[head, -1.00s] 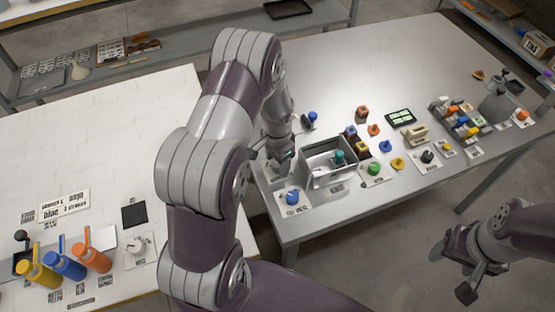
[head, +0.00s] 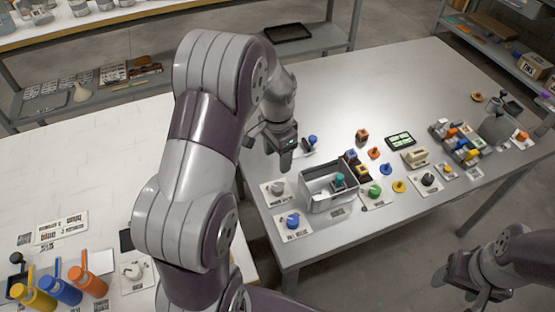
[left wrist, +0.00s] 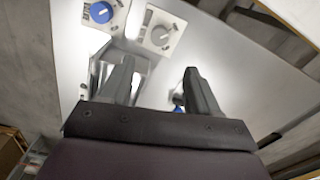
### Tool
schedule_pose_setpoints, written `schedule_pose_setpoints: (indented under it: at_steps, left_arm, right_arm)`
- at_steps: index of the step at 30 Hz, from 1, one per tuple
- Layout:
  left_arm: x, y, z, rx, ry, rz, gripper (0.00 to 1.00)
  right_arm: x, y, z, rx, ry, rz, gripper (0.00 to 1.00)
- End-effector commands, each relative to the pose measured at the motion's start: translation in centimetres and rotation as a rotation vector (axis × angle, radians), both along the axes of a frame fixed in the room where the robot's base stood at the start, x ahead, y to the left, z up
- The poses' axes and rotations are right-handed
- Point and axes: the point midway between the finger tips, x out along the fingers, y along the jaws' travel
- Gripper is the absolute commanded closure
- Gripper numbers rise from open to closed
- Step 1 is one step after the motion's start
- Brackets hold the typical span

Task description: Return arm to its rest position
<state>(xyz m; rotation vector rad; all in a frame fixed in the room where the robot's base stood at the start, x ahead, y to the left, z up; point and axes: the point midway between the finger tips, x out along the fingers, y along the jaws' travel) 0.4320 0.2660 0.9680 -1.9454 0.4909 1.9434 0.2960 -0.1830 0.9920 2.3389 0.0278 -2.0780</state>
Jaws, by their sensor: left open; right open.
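My left arm reaches in from the left over the grey table (head: 400,80). Its gripper (head: 286,160) is open and hangs above the table, behind the grey bin (head: 318,200). In the left wrist view the two dark fingers of the left gripper (left wrist: 160,68) are apart, with nothing held between them. A card with a grey knob (head: 278,188) and a card with a blue knob (head: 293,221) lie left of the bin; both knobs also show in the wrist view. My right gripper (head: 468,282) is open and empty over the floor at the lower right.
A teal-topped item (head: 338,181) is in the bin. Several coloured knobs and blocks lie to its right, near a dark-framed panel (head: 400,140). A blue-topped item (head: 312,141) stands close to the left gripper.

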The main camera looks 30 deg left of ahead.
Motion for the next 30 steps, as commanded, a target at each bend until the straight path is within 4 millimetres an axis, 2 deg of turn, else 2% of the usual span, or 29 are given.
schedule_pose_setpoints:
  at_steps: [10,13,15,18,21,24,27,30]
  left_arm:
    - [0.0,0.0,0.0,0.0,0.0,0.003,0.39]
    - [0.3,0.1,-0.2,0.003,-0.019,0.093,0.39]
    - [-1.7,-0.4,-1.1,0.0,-0.012,0.245,0.39]
    - [-5.2,-2.4,-0.6,-0.003,-0.03,0.416,0.39]
    - [-8.9,-4.6,0.2,-0.01,-0.056,0.519,0.39]
    - [-12.0,-6.4,1.0,-0.02,-0.078,0.546,0.39]
    - [-14.0,-7.6,1.7,-0.027,-0.093,0.505,0.39]
    - [-13.6,-8.3,2.4,-0.035,-0.119,0.474,0.39]
  right_arm:
    - [0.0,0.0,0.0,0.0,0.0,0.0,0.39]
    - [0.0,0.0,0.0,0.0,0.0,0.0,0.39]
    - [0.0,0.0,0.0,0.0,0.0,0.0,0.39]
    - [0.0,0.0,0.0,0.0,0.0,0.0,0.39]
    - [0.0,0.0,0.0,0.0,0.0,0.0,0.39]
    - [0.0,0.0,0.0,0.0,0.0,0.0,0.39]
    - [0.0,0.0,0.0,0.0,0.0,0.0,0.39]
    - [0.0,0.0,0.0,0.0,0.0,0.0,0.39]
